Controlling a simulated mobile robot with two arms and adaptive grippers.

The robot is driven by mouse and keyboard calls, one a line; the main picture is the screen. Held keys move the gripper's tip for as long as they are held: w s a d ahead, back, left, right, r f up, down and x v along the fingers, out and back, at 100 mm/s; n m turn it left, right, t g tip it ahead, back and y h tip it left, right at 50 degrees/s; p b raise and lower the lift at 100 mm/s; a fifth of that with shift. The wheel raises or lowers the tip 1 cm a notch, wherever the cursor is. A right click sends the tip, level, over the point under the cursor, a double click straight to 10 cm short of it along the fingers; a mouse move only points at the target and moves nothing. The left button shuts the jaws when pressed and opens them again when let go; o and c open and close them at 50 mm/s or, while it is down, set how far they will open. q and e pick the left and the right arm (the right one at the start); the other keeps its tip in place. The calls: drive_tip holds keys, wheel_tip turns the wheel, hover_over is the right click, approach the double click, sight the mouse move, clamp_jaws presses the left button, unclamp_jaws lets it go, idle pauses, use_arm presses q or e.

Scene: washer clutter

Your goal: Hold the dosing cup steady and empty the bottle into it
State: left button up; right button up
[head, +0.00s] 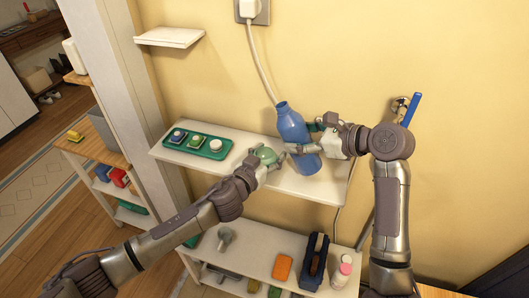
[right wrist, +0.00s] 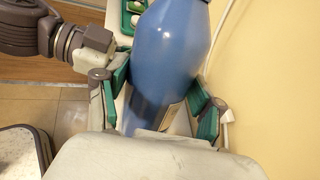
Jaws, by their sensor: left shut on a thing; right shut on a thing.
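The blue bottle (head: 292,124) is above the upper white shelf, its neck toward the top and leaning a little left in the head view. My right gripper (head: 312,146) is shut around its body from the right. In the right wrist view the bottle (right wrist: 168,50) fills the space between the green-padded fingers (right wrist: 160,115). The dosing cup appears as a small green rounded thing (head: 264,154) left of the bottle. My left gripper (head: 266,166) is shut on it, largely hiding it. I cannot tell how full either is, or whether the cup touches the shelf.
A green tray (head: 216,155) with small square and round items stands on the upper shelf (head: 180,126) at left. The lower shelf holds an orange item (head: 282,267), a dark blue caddy (head: 314,262) and a white bottle (head: 342,272). The yellow wall is close behind.

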drive_tip(key=shift+r, duration=0.25)
drive_tip(key=shift+w+a+f+g+h, duration=0.1)
drive_tip(key=shift+a+f+g+h, duration=0.2)
drive_tip(key=shift+h, duration=0.5)
drive_tip(key=shift+d+f+n+g+h, duration=0.1)
drive_tip(key=shift+n+g+h, duration=0.25)
drive_tip(key=shift+h, duration=0.45)
drive_tip(key=shift+d+f+n+g+h, duration=0.15)
drive_tip(key=shift+f+g+h, duration=0.05)
drive_tip(key=shift+f+h, duration=0.25)
drive_tip(key=shift+d+f+n+g+h, duration=0.1)
drive_tip(key=shift+d+f+g+h, duration=0.05)
drive_tip(key=shift+f+h, duration=0.25)
drive_tip(key=shift+d+g+h, duration=0.1)
drive_tip(key=shift+g+h, duration=0.2)
drive_tip(key=shift+h, duration=0.45)
drive_tip(key=shift+s+d+f+g+h, duration=0.1)
drive_tip(key=shift+f+g+h, duration=0.05)
drive_tip(key=shift+f+h, duration=0.3)
drive_tip(key=shift+s+f+g+h, duration=0.1)
drive_tip(key=shift+f+g+h, duration=0.05)
drive_tip(key=shift+f+h, duration=0.25)
drive_tip(key=shift+n+h, duration=0.4)
drive_tip(key=shift+h, duration=0.25)
drive_tip(key=shift+w+a+r+g+h, duration=0.1)
drive_tip(key=shift+a+r+g+h, duration=0.1)
drive_tip(key=shift+r+g+h, duration=0.45)
